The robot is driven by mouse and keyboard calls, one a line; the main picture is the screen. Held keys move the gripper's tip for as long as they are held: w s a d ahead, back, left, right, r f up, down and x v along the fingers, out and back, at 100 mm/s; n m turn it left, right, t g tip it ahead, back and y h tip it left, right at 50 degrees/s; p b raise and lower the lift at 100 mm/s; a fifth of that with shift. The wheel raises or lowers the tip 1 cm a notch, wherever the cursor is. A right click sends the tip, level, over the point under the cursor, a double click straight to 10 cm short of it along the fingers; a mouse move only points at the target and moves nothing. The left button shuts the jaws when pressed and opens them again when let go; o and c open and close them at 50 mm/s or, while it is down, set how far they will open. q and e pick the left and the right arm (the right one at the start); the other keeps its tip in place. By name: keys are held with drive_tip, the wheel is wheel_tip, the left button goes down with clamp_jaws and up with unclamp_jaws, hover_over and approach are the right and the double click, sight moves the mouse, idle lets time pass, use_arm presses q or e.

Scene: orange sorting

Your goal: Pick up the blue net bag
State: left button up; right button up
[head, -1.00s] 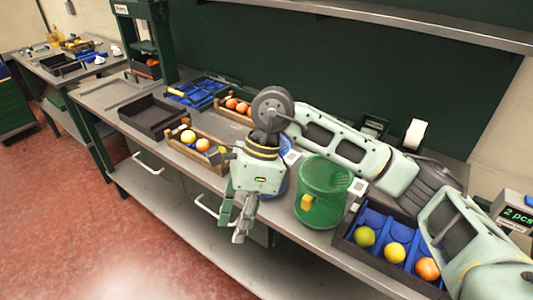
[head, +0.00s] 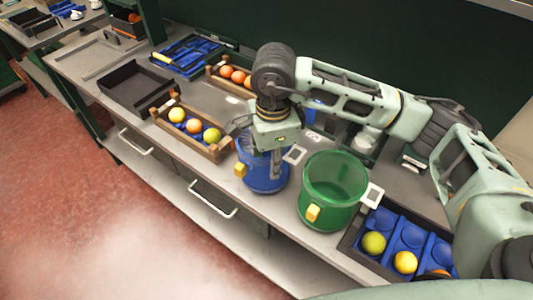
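The blue net bag (head: 260,179) is a round, open-topped blue holder with a yellow tag on its front left. It stands upright on the workbench, left of a similar green one (head: 333,185). My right gripper (head: 273,172) points down at the blue bag's opening. One grey finger shows against the bag's inside or rim; the other finger is not clear. I cannot tell whether the fingers touch the bag or how far apart they are. My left gripper is not in view.
A wooden crate with fruit (head: 222,153) stands just left of the blue bag. A black tray with blue cups and fruit (head: 347,241) is at the right. An empty black tray (head: 132,102) and another wooden crate (head: 214,85) are farther back. The bench's front edge is close.

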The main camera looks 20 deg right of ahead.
drive_tip(key=shift+w+d+f, duration=0.1)
drive_tip(key=shift+w+f, duration=0.15)
drive_tip(key=shift+f, duration=0.4)
drive_tip(key=p, duration=0.3)
hover_over(271, 186)
wheel_tip(271, 186, down, 4)
drive_tip(key=shift+w+d+f, duration=0.1)
drive_tip(key=shift+w, duration=0.05)
drive_tip(key=shift+w+f, duration=0.15)
drive_tip(key=shift+f, duration=0.3)
clamp_jaws()
drive_tip(key=shift+r, duration=0.1)
